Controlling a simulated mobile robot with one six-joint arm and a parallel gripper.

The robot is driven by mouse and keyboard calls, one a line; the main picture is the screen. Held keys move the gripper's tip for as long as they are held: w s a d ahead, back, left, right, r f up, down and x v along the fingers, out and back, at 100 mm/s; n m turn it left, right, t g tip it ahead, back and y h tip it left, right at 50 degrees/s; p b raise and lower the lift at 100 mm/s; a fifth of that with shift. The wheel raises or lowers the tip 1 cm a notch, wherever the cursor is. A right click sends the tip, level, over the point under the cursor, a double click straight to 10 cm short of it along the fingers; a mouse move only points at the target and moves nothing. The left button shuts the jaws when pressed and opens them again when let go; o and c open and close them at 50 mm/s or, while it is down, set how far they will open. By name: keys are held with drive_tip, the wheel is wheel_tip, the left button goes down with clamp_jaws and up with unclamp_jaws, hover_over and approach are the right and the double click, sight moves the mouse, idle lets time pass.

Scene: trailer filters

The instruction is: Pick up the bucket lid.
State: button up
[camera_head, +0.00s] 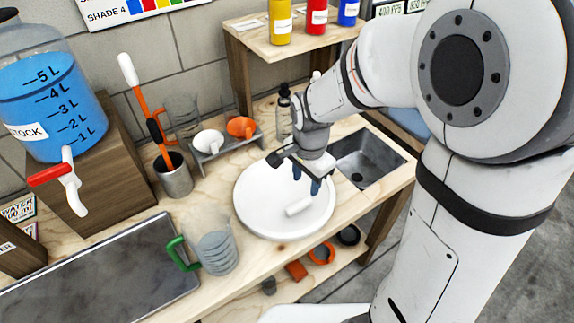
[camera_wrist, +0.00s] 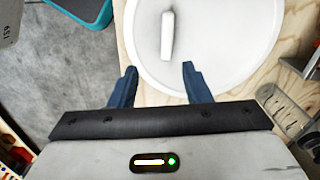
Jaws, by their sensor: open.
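The bucket lid (camera_head: 262,214) is a round white disc with a raised rim and a white bar handle (camera_head: 299,206) near its middle. It lies flat on the wooden bench. In the wrist view the lid (camera_wrist: 225,60) fills the upper right, with its handle (camera_wrist: 167,35) upright in the picture. My gripper (camera_head: 307,186) is above the lid, close to the handle. In the wrist view my gripper's two blue fingers (camera_wrist: 158,75) are apart with nothing between them. The handle shows beyond the fingertips, and I cannot tell the height gap.
A clear jug (camera_head: 215,252) with a green handle stands left of the lid. A sink (camera_head: 366,160) is to the right. Behind are a funnel rack (camera_head: 226,143) and a dark bottle (camera_head: 284,117). A metal cup (camera_head: 174,177) holds tools. A metal tray (camera_head: 110,275) lies front left.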

sight(299, 204)
drive_tip(key=shift+m, duration=0.7)
drive_tip(key=f, duration=0.1)
drive_tip(key=a+f, duration=0.2)
drive_tip(key=shift+w+f, duration=0.3)
drive_tip(key=shift+w, duration=0.05)
drive_tip(key=f, duration=0.7)
drive_tip(key=shift+w+d+f, duration=0.15)
drive_tip(key=shift+d+f, duration=0.05)
drive_tip(key=shift+d, duration=0.1)
clamp_jaws()
